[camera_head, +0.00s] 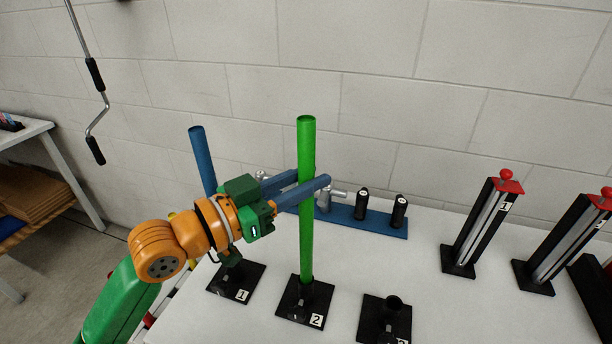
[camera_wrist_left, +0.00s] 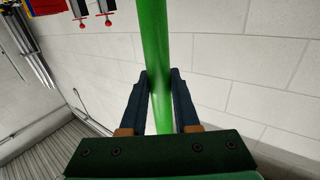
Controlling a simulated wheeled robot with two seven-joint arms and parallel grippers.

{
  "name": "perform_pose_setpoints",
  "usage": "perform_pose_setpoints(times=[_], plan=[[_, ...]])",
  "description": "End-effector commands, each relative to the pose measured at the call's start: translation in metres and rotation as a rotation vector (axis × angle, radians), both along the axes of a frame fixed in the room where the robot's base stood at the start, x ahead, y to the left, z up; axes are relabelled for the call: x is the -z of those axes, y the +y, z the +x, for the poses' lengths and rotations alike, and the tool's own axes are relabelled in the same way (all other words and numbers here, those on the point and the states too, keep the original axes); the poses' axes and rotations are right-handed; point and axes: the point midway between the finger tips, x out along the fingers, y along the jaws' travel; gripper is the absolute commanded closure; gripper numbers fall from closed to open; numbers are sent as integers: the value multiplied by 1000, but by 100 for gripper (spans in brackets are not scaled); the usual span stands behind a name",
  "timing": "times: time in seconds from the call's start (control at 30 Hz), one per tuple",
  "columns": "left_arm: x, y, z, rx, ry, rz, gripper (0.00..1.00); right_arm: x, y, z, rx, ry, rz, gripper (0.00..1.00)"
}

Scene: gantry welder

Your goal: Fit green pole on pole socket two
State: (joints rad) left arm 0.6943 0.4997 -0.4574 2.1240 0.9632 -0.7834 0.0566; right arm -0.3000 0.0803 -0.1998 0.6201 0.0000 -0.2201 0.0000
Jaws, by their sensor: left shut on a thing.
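The green pole (camera_head: 306,235) stands upright in the head view, with its lower end at pole socket two (camera_head: 305,304), the black base with the label 2. The lower end meets the socket's collar; how deep it sits I cannot tell. My left gripper (camera_head: 308,187) is shut on the green pole around its middle. In the left wrist view the left gripper (camera_wrist_left: 160,100) has its two blue fingers on both sides of the green pole (camera_wrist_left: 154,45). My right gripper is not in view.
A blue pole (camera_head: 203,160) stands at socket one (camera_head: 236,284), left of the green pole. An empty third socket (camera_head: 386,318) is to the right. A blue rack (camera_head: 370,222) with black cylinders lies behind. Black holders with red tops (camera_head: 482,225) stand at the right.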

Motion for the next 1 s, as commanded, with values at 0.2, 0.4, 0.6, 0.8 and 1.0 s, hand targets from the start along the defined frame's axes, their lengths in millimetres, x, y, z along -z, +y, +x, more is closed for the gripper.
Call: perform_pose_setpoints(times=[0.2, 0.4, 0.6, 0.8, 1.0], plan=[[10, 0, 0, 0, -1, -1, 100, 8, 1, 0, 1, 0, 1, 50], [18, 0, 0, 0, -1, -1, 100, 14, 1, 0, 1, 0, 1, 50], [26, 0, 0, 0, -1, -1, 100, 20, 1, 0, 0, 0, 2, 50], [34, 0, 0, 0, -1, -1, 100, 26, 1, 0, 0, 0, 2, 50], [38, 0, 0, 0, -1, -2, 59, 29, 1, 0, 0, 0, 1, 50]])
